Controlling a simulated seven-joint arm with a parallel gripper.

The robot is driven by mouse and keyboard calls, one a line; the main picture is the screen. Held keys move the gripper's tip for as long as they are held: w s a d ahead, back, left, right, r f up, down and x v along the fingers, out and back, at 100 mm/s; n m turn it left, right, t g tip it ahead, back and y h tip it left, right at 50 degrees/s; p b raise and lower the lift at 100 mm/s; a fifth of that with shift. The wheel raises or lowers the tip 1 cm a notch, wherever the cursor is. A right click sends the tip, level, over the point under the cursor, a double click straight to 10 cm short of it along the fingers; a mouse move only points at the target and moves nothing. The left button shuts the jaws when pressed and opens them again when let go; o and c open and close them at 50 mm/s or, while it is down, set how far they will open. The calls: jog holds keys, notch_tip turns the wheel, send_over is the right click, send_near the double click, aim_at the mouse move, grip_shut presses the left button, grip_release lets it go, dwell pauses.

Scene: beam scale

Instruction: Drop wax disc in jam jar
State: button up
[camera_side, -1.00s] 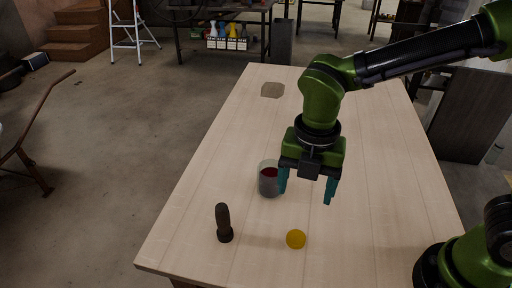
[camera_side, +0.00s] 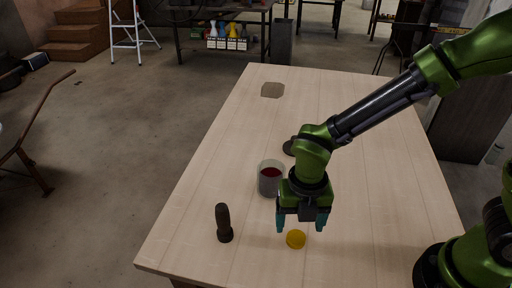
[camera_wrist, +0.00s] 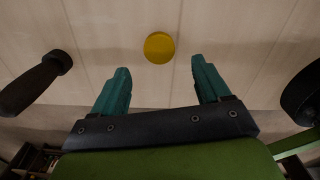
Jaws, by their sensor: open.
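A yellow wax disc (camera_side: 296,239) lies flat on the wooden table near its front edge. It also shows in the wrist view (camera_wrist: 159,47), beyond and between my fingertips. A jar with dark red content (camera_side: 269,179) stands upright on the table, behind and left of the disc; my gripper partly covers its right side. My gripper (camera_side: 301,226) is open and empty, its teal fingers pointing down just above and behind the disc. In the wrist view the two fingers (camera_wrist: 160,72) stand apart with nothing between them.
A dark round object (camera_side: 289,147) lies behind my wrist. A brownish flat patch (camera_side: 272,90) is at the table's far end. The table's right side is clear.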

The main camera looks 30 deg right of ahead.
aim_at(296, 239)
notch_tip(296, 239, down, 5)
jog(key=shift+f, duration=0.15)
jog(key=c, duration=1.1)
notch_tip(296, 239, up, 9)
jog(key=w+d+r, duration=0.1)
jog(key=w+r, duration=0.1)
jog(key=w, duration=0.3)
jog(key=w+d+r, duration=0.1)
jog(key=w+r, duration=0.2)
jog(key=w, duration=0.2)
jog(key=w+d+r, duration=0.1)
jog(key=w+r, duration=0.1)
jog(key=w, duration=0.3)
jog(key=shift+w+d+r, duration=0.25)
jog(key=shift+d+r, duration=0.05)
jog(key=shift+d, duration=0.05)
